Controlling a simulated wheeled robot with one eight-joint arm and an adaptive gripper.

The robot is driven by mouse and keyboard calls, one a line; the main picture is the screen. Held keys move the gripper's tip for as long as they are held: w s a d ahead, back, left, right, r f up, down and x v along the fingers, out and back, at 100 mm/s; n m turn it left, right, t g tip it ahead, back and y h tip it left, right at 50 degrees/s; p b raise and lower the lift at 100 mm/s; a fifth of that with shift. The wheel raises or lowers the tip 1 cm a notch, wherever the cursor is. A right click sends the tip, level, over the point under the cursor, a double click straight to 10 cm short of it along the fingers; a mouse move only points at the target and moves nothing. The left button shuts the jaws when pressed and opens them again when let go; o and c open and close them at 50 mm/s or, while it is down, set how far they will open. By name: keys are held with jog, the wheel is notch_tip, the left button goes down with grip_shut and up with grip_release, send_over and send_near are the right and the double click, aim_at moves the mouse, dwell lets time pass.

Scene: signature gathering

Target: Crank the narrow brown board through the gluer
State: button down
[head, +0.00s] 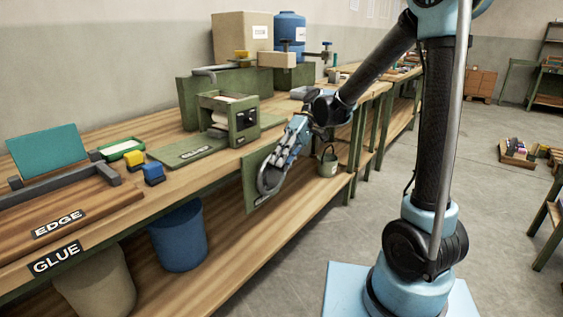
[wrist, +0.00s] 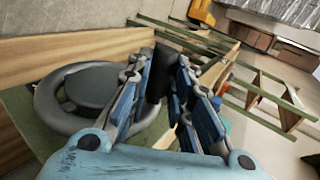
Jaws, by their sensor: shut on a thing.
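The gluer (head: 243,117) is a green box on the bench with pale rollers (head: 222,119) in its open front. A green feed plate (head: 188,151) lies before it. A dark grey handwheel (head: 264,183) stands against a green panel (head: 253,203) at the bench's front edge. It also shows in the wrist view (wrist: 60,117), left of the fingers. My gripper (head: 282,158) is at the wheel's rim. I cannot pick out a narrow brown board at the rollers.
Left on the bench are a brown EDGE panel (head: 95,205), a teal board (head: 45,150), a green tray (head: 121,149), and yellow and blue blocks (head: 153,174). A blue bin (head: 178,238) and a bucket (head: 328,162) are below. The floor at right is mostly open.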

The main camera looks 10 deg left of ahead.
jog(key=c, duration=1.4)
grip_release()
jog(key=shift+w+f, duration=0.1)
jog(key=shift+c, duration=0.2)
notch_tip(320, 180, up, 10)
